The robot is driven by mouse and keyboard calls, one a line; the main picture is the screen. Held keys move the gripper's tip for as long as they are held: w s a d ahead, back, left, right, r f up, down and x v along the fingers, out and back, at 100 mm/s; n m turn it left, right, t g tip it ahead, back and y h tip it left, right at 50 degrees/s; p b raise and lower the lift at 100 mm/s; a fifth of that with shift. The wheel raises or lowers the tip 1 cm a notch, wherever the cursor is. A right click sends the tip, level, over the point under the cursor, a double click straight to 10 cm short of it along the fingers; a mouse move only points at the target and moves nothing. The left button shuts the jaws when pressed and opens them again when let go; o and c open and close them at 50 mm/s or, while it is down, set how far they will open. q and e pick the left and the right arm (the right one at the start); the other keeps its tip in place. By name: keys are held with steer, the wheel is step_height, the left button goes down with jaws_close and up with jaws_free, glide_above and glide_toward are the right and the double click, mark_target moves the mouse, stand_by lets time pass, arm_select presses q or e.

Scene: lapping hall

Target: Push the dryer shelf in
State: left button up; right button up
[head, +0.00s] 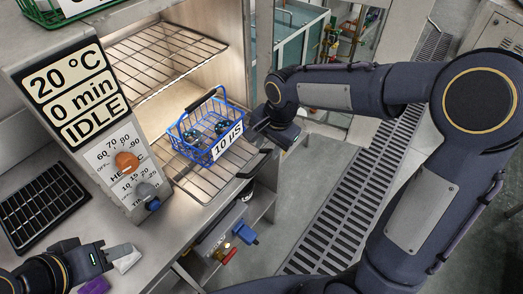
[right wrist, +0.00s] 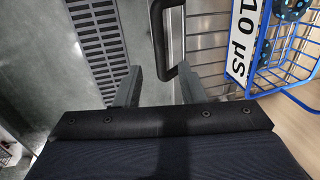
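The dryer shelf (head: 188,181), a wire rack, sticks out of the dryer's open chamber at the lower level. A black handle (head: 256,163) is at its front; it also shows in the right wrist view (right wrist: 160,45). A blue wire basket (head: 190,152) labelled "10 µS" with dark round pieces stands on the shelf. My right gripper (head: 262,124) is in front of the shelf, beside the basket. In the right wrist view its two fingers (right wrist: 160,88) are apart, with the handle's bend near the gap between them. My left gripper (head: 122,253) is low at the left, its fingers unclear.
An upper wire rack (head: 150,52) is inside the chamber. The control panel (head: 75,95) reads 20 °C, 0 min, IDLE. A blue-handled valve (head: 243,234) sits below the shelf. A floor grate (head: 345,215) runs along open floor at the right.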

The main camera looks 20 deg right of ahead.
mark_target(263, 160)
steer(key=f, duration=0.3)
steer(key=w+f, duration=0.1)
steer(key=f, duration=0.1)
steer(key=shift+a+f, duration=0.3)
steer(key=shift+f, duration=0.05)
jaws_close()
